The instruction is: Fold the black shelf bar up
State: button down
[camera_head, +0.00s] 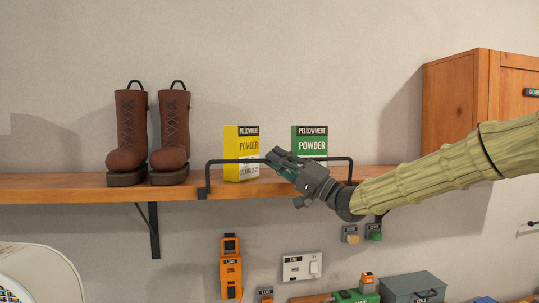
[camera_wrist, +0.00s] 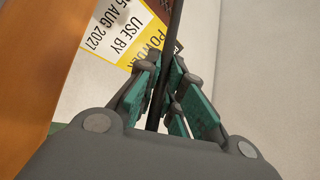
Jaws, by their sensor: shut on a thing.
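The black shelf bar (camera_head: 231,161) is a thin rail standing up along the front edge of the wooden shelf (camera_head: 70,188), in front of two powder boxes. Its ends bend down to the shelf edge at left and right. My gripper (camera_head: 280,160) is at the middle of the bar's long span, between the two boxes. In the wrist view the bar (camera_wrist: 175,25) runs between the green-padded fingers (camera_wrist: 170,90), which are closed around it. The stretch inside the fingers is partly hidden.
A yellow powder box (camera_head: 242,150) and a green powder box (camera_head: 310,143) stand behind the bar. Brown boots (camera_head: 130,130) stand at the left of the shelf. A wooden cabinet (camera_head: 450,105) is at right. Switches and an orange device (camera_head: 231,268) are on the wall below.

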jog(key=shift+w+f+m+t+h+p, duration=0.2)
jog(key=shift+w+m+t+h+p, duration=0.15)
jog(key=shift+m, duration=0.25)
jog(key=shift+a+f, duration=0.1)
jog(key=c, duration=1.7)
grip_release()
jog(key=shift+o, duration=0.9)
jog(key=shift+w, duration=0.25)
jog(key=shift+s, duration=0.1)
jog(key=v, duration=1.2)
